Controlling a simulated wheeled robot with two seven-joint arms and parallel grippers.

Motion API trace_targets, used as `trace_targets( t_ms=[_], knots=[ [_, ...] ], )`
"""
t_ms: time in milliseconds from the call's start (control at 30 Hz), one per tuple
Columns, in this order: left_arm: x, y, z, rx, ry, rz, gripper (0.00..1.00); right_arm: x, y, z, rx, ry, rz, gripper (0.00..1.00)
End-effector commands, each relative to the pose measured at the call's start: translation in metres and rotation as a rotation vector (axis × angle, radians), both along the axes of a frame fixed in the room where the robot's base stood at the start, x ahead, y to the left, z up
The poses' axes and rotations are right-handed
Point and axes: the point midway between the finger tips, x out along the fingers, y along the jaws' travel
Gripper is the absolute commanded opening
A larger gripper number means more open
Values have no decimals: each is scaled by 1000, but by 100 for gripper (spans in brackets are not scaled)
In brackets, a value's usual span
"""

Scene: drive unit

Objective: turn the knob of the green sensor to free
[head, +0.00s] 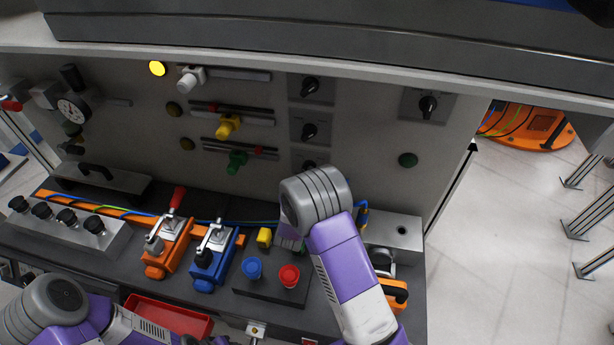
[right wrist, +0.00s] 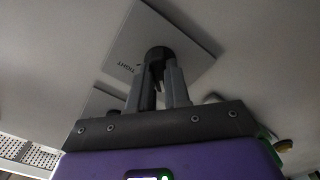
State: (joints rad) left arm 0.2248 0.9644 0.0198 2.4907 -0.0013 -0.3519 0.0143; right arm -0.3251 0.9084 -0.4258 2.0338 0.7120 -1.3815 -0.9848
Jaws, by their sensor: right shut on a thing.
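The green sensor (head: 237,160) sits on the lowest of three rails on the back panel, with a red mark at the rail's right part. In line with it to the right is the lowest black knob (head: 309,164), partly covered by my right arm. In the right wrist view my right gripper (right wrist: 158,80) is shut on a black knob (right wrist: 157,54) on a grey plate; the plate's readable word is "TIGHT". In the head view my right gripper is hidden behind its own wrist. My left arm is at the lower left; its gripper is not clearly seen.
Two more knobs (head: 310,87) (head: 309,131) stand above, and another knob (head: 428,105) is to the right. A white sensor (head: 190,79) and a yellow sensor (head: 228,125) sit on upper rails. Orange (head: 168,246) and blue (head: 213,256) clamp units and coloured buttons stand on the bench below.

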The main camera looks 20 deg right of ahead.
Motion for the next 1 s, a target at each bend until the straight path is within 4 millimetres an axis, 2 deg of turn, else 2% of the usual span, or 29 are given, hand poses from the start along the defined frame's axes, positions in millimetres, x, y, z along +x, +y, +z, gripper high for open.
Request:
trace_targets(
  t_ms=[167, 200, 333, 667, 1000],
  knots=[
    [0, 0, 0, 0, 0, 0, 43, -1, 0, -1, -2, 5, 0, 0],
    [0, 0, 0, 0, 0, 0, 43, -1, 0, -1, -1, 5, 0, 23],
    [0, 0, 0, 0, 0, 0, 43, 0, 0, -1, -1, 4, 0, 43],
    [0, 0, 0, 0, 0, 0, 43, -3, 3, -1, 0, 2, 1, 43],
    [0, 0, -3, 0, 0, 0, 43, -44, 34, -1, 0, 3, 4, 43]
  ],
)
